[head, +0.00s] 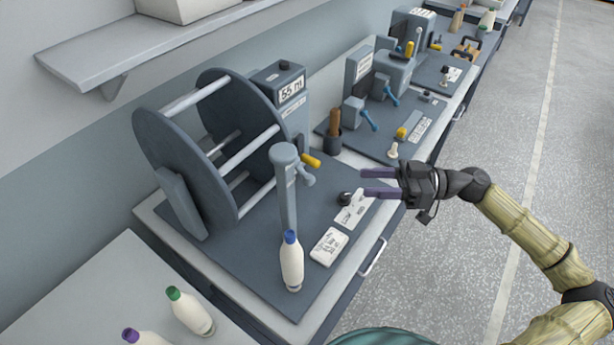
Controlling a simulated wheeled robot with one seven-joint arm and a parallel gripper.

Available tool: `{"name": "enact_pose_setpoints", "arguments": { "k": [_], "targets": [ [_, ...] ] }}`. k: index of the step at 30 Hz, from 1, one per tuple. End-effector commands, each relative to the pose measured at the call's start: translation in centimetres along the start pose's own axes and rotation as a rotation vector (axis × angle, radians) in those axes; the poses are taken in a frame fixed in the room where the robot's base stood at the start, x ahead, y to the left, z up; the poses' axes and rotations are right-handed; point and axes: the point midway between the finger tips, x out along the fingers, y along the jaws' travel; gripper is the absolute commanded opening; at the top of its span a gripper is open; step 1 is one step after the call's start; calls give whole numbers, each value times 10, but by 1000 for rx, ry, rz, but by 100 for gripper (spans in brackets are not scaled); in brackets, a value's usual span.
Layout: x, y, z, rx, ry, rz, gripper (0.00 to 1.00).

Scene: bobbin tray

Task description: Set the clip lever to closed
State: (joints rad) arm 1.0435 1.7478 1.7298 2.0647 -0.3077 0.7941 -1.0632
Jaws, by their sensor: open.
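A grey post (285,195) stands on the near dark work board in front of a large reel. A flat light label plate (353,207) with a small white switch and a dark round knob (345,199) lies on the board. I cannot tell which of these levers is the clip lever, nor read its setting. My gripper (366,182) is open and empty. Its two purple fingers point left, above the board's right edge near the knob, to the right of the yellow grip.
The large reel (167,139) fills the board's left side. A white bottle with a blue cap (292,262) stands at the front by a white card (328,246). More bottles stand at lower left. A second station (385,118) with blue levers lies behind. The floor at right is clear.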

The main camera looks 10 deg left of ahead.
Motion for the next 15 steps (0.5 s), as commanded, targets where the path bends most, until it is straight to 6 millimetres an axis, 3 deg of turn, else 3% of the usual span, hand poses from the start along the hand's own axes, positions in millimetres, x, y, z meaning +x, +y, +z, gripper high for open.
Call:
{"name": "enact_pose_setpoints", "arguments": {
  "k": [15],
  "targets": [
    [94,-1,-4,2,-1,-5,48]
  ]
}}
